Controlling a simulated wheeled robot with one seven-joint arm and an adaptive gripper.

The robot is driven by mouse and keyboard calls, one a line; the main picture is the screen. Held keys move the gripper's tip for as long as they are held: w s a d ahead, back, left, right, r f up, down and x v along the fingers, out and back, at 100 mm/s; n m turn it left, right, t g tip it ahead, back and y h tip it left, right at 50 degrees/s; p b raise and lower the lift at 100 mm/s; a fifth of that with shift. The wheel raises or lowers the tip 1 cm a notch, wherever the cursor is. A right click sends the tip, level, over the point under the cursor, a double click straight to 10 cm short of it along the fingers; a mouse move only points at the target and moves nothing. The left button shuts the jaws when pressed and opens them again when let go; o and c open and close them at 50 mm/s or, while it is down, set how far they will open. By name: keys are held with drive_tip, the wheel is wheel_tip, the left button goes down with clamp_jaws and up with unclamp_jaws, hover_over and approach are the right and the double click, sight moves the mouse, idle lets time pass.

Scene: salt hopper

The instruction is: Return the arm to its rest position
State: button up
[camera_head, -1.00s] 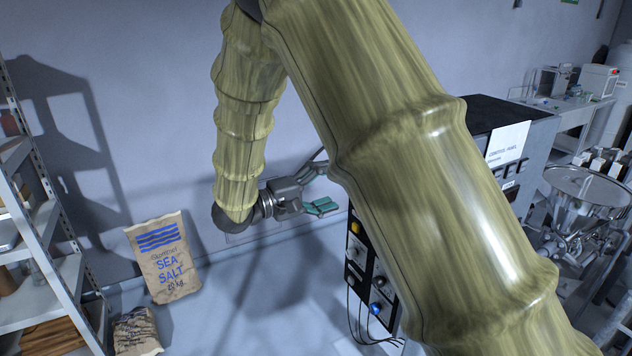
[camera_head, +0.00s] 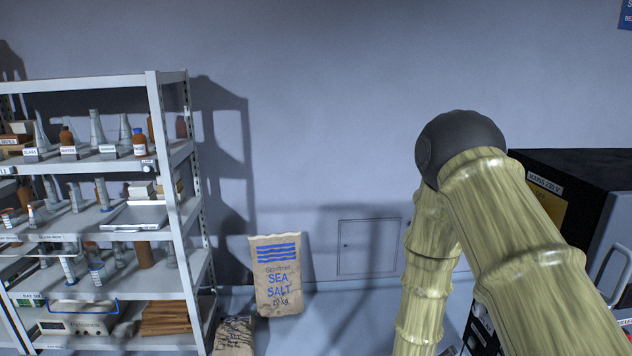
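My arm (camera_head: 530,245) rises from the lower right of the head view, bends at a dark round joint (camera_head: 460,145), and its far part hangs down past the bottom edge. My gripper is out of view, so its state does not show.
A sea salt sack (camera_head: 277,285) stands against the wall, with another sack (camera_head: 234,338) lower beside it. A metal shelf (camera_head: 168,180) with bottles and boxes stands at left. A dark cabinet (camera_head: 575,165) is at right, close to my arm.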

drive_tip(key=s+a+f+m+g+y+b, duration=0.1)
drive_tip(key=s+a+f+g+y+b, duration=0.15)
drive_tip(key=s+f, duration=0.65)
drive_tip(key=s+a+f+m+g+y+b, duration=0.1)
drive_tip(key=s+a+f+y, duration=0.15)
drive_tip(key=s+f, duration=0.6)
drive_tip(key=s+a+f+m+g+y+b, duration=0.1)
drive_tip(key=s+f+g+y, duration=0.1)
drive_tip(key=s+f, duration=0.3)
drive_tip(key=s+a+f+m+g+y+b, duration=0.1)
drive_tip(key=s+f, duration=0.4)
drive_tip(key=s, duration=0.8)
drive_tip(key=shift+a+f+g+y+b, duration=0.15)
drive_tip(key=shift+a+g+y+b, duration=0.5)
drive_tip(key=shift+g, duration=0.5)
